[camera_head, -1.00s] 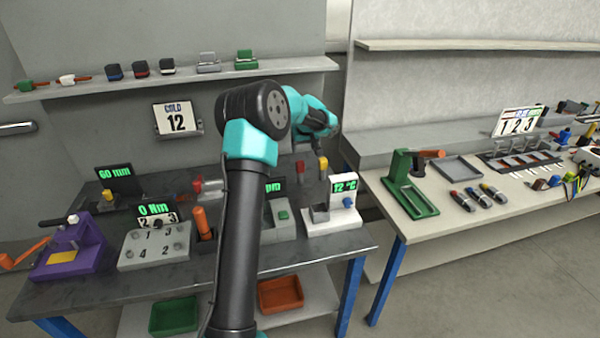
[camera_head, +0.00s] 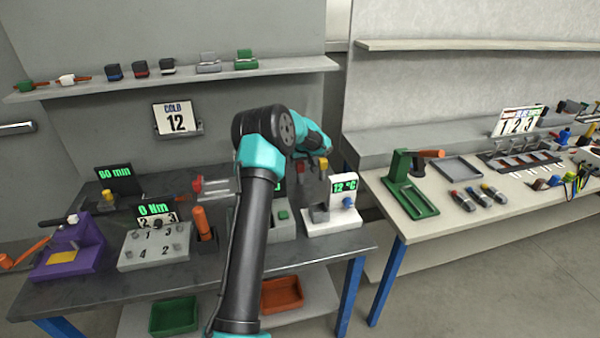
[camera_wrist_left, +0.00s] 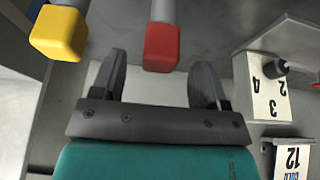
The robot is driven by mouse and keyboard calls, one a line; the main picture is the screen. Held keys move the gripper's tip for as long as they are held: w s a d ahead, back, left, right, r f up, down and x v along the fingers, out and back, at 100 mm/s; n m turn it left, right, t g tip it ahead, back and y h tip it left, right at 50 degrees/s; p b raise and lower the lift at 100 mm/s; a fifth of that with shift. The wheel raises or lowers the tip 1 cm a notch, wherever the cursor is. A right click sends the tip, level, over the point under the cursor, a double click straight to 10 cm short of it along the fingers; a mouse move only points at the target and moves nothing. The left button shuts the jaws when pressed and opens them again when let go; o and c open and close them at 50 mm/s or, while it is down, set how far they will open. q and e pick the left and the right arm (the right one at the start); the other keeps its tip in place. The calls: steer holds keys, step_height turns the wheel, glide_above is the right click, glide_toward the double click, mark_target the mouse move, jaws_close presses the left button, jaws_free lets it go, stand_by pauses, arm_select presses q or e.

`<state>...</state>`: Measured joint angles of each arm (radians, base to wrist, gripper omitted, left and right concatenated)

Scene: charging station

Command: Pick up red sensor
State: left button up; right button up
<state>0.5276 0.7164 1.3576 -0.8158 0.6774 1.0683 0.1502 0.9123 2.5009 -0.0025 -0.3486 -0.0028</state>
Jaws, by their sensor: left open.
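The red sensor (camera_wrist_left: 162,46), a red block on a grey stem, shows in the left wrist view at top centre. My left gripper (camera_wrist_left: 160,76) is open and empty, its two dark fingers on either side of the red sensor's line. The red end is just ahead of the gap between the fingertips. In the head view my left gripper (camera_head: 309,181) is by the back right of the left bench, and my arm hides most of the red sensor there. My right gripper is not in view.
A yellow sensor (camera_wrist_left: 60,33) hangs left of the red one in the wrist view and also shows in the head view (camera_head: 323,164). A white 12 °C device (camera_head: 333,222) stands close by. A numbered white block (camera_wrist_left: 263,92) is right of the fingers.

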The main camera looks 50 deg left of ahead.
arm_select(q)
steer(key=shift+x, duration=2.6)
steer(key=c, duration=1)
steer(key=shift+r, duration=0.1)
step_height(320, 180, up, 10)
steer(key=shift+f, duration=0.1)
